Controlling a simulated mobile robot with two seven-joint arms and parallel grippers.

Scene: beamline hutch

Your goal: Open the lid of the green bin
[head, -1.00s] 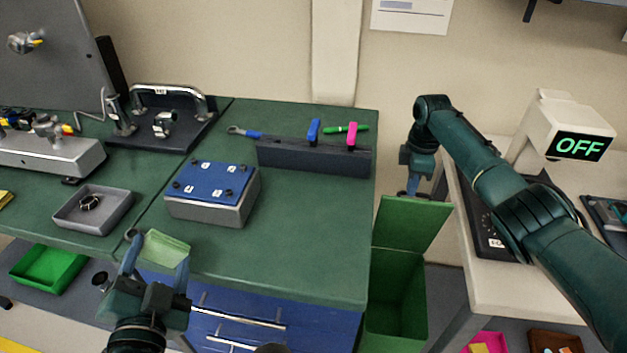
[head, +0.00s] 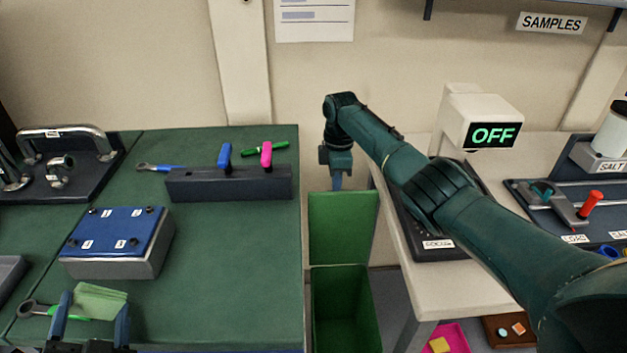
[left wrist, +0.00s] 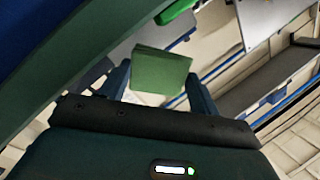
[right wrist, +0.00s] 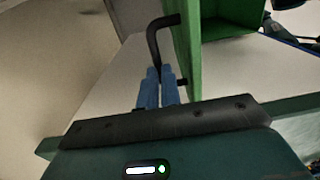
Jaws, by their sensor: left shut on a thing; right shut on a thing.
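The green bin (head: 345,312) stands in the gap between the green bench and the pale table, its dark inside showing from above. Its green lid (head: 342,228) is raised and stands roughly upright at the back of the opening. My right gripper (head: 337,184) is at the lid's top edge. In the right wrist view, my right gripper (right wrist: 157,88) is shut on a bent black handle (right wrist: 155,45) beside the green panel. My left gripper (head: 94,310) is shut on a folded light-green cloth (head: 102,294), which also shows in the left wrist view (left wrist: 160,70).
The green bench (head: 230,260) carries a blue-topped box (head: 118,232), a dark rack (head: 230,184) and a ring-ended tool (head: 40,309). The pale table (head: 450,285) holds an OFF display (head: 492,134). My right arm reaches across above it.

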